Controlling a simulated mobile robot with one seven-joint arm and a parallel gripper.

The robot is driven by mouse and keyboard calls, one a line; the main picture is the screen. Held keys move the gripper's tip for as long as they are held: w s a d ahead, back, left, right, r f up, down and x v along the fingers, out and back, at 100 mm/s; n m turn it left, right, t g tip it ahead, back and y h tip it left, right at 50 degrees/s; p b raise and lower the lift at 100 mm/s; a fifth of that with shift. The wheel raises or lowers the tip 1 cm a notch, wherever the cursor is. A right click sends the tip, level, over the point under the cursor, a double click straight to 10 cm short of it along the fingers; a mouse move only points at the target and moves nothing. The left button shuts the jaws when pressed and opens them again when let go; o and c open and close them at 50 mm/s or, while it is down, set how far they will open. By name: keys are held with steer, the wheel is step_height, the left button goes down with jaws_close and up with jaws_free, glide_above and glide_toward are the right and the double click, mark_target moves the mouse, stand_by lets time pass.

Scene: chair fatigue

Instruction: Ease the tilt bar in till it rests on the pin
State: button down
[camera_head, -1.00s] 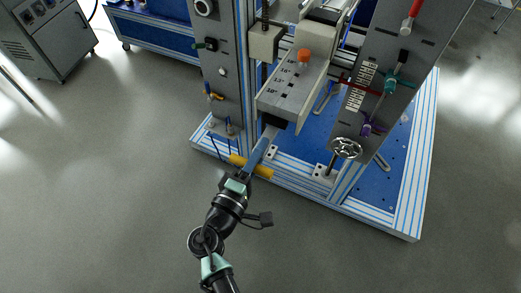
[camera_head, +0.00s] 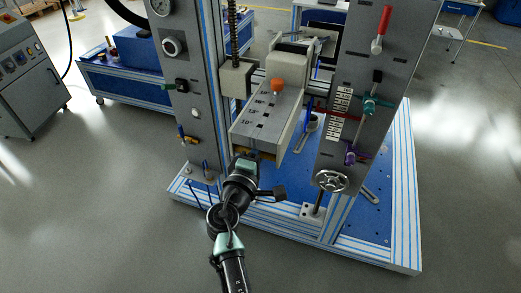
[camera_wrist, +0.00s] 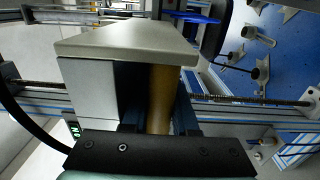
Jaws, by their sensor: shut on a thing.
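My gripper (camera_head: 245,160) is at the front end of the grey housing (camera_head: 266,112), which has angle marks and an orange knob (camera_head: 278,85) on top. It is shut on the yellow cross handle of the tilt bar (camera_wrist: 160,100); the wrist view shows that handle between my gripper's fingers (camera_wrist: 158,118). In the head view the bar is almost wholly hidden by the housing and my gripper. The housing's pale top edge overhangs the handle in the wrist view. I cannot see the pin or tell whether the bar touches it.
A grey column with a gauge and knobs (camera_head: 172,46) stands left of the housing. A slanted grey panel with coloured levers and a handwheel (camera_head: 331,181) stands right. A blue-striped base frame (camera_head: 300,221) runs below. Open floor lies in front.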

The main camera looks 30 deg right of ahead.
steer(key=shift+a, duration=0.1)
steer(key=c, duration=0.8)
jaws_free()
steer(key=shift+r, duration=0.15)
